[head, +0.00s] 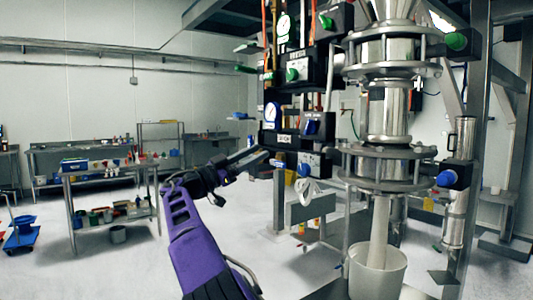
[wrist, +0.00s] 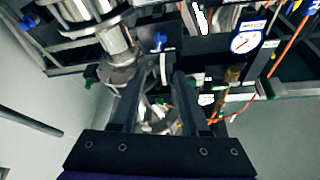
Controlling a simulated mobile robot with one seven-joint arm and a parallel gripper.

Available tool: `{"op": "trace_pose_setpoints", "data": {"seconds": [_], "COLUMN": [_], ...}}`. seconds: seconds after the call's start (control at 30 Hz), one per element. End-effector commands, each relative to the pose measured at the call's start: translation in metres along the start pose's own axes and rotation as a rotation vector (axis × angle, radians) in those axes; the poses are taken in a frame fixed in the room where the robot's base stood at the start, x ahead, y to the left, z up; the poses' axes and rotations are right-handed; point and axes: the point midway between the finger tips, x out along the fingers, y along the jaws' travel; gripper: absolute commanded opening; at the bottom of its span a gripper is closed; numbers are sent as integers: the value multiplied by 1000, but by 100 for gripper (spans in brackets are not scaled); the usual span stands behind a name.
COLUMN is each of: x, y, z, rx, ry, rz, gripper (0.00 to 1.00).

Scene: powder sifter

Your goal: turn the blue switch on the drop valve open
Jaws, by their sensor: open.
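My gripper (head: 262,158) points right toward the dark control boxes, clear of them in the head view. Its two fingers are apart and empty, as the wrist view (wrist: 158,76) also shows. A round blue knob (head: 445,180) is at the lower right of the steel column. In the wrist view a blue switch (wrist: 160,41) shows beyond the fingertips. I cannot read which label names the drop valve.
Green knobs (head: 291,74) and gauges (head: 271,112) are close by. A cart (head: 110,180) with small containers stands at the left. The floor between is clear.

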Motion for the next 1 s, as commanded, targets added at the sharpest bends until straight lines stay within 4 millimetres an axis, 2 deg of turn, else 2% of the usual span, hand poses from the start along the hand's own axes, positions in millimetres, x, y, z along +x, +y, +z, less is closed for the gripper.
{"op": "trace_pose_setpoints", "data": {"seconds": [0.33,0.43,0.53,0.6,0.7,0.8,1.0], "x": [-4,0,12,26,45,56,53], "y": [0,1,4,9,18,28,50], "z": [0,-2,-9,-16,-26,-34,-46], "rx": [0,-15,-89,-190,-381,-586,-963], "ry": [0,-2,-14,-29,-58,-83,-86], "rz": [0,1,-2,-14,-53,-121,-313], "gripper": [47,65,83,91,91,91,91]}}
